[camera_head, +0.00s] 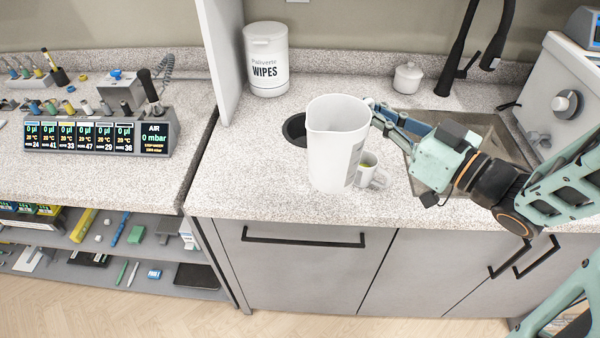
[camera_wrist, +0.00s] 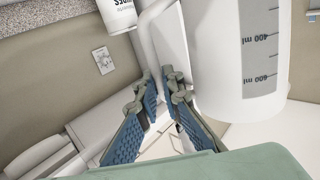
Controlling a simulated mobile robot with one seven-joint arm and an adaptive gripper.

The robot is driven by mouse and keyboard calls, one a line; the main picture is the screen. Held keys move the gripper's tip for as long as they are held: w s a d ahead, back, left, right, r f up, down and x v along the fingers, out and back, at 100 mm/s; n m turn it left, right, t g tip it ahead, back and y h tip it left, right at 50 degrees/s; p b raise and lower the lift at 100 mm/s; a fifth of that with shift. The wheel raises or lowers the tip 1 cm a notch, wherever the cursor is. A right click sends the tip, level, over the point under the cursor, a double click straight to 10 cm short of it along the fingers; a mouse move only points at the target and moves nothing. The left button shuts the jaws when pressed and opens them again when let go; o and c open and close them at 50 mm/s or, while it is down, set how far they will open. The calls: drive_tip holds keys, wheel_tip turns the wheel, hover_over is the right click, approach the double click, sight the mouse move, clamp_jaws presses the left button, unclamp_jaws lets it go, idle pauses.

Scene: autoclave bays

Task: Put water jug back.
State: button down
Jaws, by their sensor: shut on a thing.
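The water jug (camera_head: 335,150) is a white, open-topped jug with volume marks on its side. In the head view it is held upright above the speckled counter, left of my gripper (camera_head: 376,112). In the wrist view the jug (camera_wrist: 225,55) fills the upper right, with its marks reading 400 and 600 ml. My gripper (camera_wrist: 165,100) is shut on the jug's handle (camera_wrist: 150,50), with a blue-padded finger on each side. The jug hides part of the counter below it, and I cannot tell its exact height.
A mug (camera_head: 368,178) stands on the counter just behind and right of the jug. A dark round opening (camera_head: 294,130) lies left of it. A wipes tub (camera_head: 266,60), a lidded white pot (camera_head: 407,78) and a sink (camera_head: 480,130) are nearby. The counter's front left (camera_head: 250,185) is clear.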

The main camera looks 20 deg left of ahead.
drive_tip(key=w+a+f+b, duration=0.9)
drive_tip(key=a+f+b, duration=0.1)
drive_tip(key=f, duration=0.3)
drive_tip(key=shift+a+b, duration=0.15)
drive_tip(key=shift+b, duration=0.75)
drive_tip(key=shift+f, duration=0.15)
drive_tip(key=c, duration=2.5)
unclamp_jaws()
drive_tip(key=o, duration=0.4)
